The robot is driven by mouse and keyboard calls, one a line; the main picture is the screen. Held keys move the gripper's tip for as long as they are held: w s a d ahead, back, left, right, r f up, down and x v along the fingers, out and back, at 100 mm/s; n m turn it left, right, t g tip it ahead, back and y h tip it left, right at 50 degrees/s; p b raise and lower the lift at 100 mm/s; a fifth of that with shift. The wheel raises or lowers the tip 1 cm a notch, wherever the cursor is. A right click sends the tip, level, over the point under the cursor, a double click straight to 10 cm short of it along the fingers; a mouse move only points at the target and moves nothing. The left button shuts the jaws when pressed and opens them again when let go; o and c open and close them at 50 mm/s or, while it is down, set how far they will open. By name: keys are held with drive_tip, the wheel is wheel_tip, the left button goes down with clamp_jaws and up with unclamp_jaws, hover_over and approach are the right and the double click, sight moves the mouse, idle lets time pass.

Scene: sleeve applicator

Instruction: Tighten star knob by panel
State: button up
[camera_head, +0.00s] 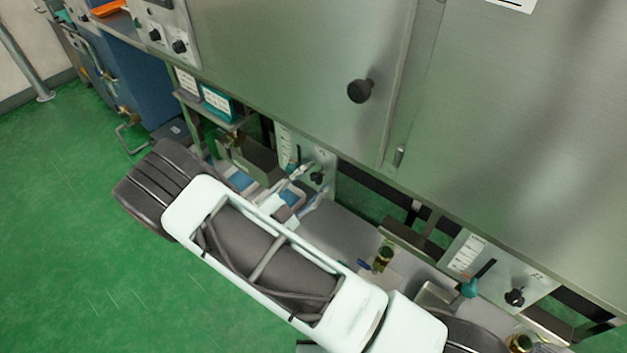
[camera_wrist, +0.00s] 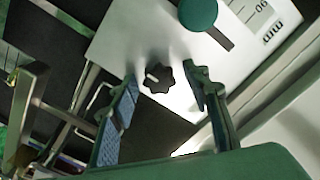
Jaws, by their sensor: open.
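In the wrist view a black star knob (camera_wrist: 158,78) with a pale line on it sits on a white panel (camera_wrist: 128,40). My gripper (camera_wrist: 161,74) is open, with one finger on either side of the knob in the picture. Gaps show between the knob and both fingers; the depth between them is hard to judge. In the head view one black star knob (camera_head: 317,178) is on the middle panel and another star knob (camera_head: 515,297) is on the right panel.
A teal ball handle (camera_wrist: 197,14) in a slot and a printed scale (camera_wrist: 248,12) are close to the knob. A metal frame (camera_wrist: 30,100) stands at left. A large steel cabinet (camera_head: 270,50) overhangs the panels. The green floor (camera_head: 70,240) is clear at left.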

drive_tip(key=c, duration=1.2)
drive_tip(key=shift+o, duration=0.2)
